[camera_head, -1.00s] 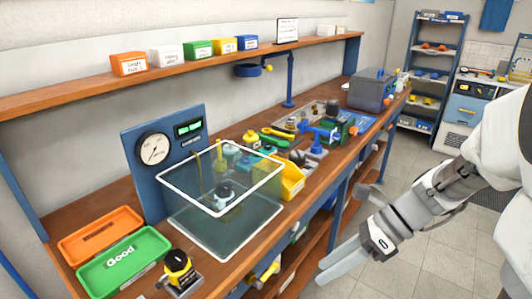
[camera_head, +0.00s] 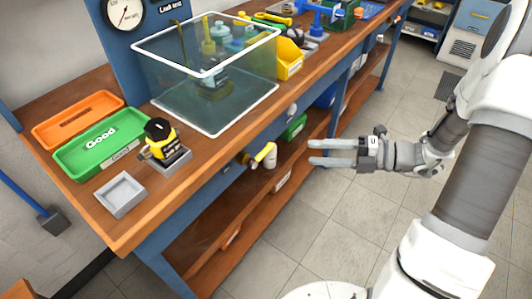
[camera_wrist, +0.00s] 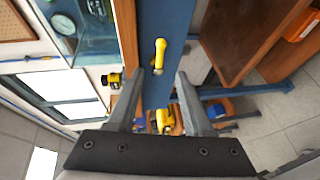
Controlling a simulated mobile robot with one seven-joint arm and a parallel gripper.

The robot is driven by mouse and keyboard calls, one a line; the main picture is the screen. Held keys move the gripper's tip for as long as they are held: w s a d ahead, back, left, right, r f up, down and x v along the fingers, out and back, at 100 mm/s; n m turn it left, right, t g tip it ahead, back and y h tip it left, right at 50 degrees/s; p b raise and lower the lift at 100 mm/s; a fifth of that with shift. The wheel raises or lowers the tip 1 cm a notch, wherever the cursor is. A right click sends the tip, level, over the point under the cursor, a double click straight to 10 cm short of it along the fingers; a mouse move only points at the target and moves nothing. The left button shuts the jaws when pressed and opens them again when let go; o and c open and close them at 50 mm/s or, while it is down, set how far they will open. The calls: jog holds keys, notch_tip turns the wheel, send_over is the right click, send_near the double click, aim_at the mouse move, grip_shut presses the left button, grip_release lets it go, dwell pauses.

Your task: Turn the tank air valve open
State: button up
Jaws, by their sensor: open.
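A yellow lever handle (camera_head: 265,153), which looks like the tank air valve, sticks out from the front of the blue bench edge. In the wrist view the yellow lever (camera_wrist: 160,54) stands against the blue front panel, straight ahead between and beyond my fingertips. My gripper (camera_head: 312,152) is open and empty, to the right of the lever in the head view and apart from it. Its two fingers also frame the wrist view (camera_wrist: 160,76). The lever's pivot is too small to make out clearly.
A clear water tank (camera_head: 190,105) stands on the wooden bench. A yellow-black regulator (camera_head: 163,140), a green "Good" tray (camera_head: 75,162), an orange tray (camera_head: 58,132) and a small grey tray (camera_head: 121,203) lie to its left. A lower shelf (camera_head: 235,222) runs underneath.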

aim_at(266, 148)
jog(key=shift+b+x, duration=2)
jog(key=shift+x, duration=4.6)
grip_shut()
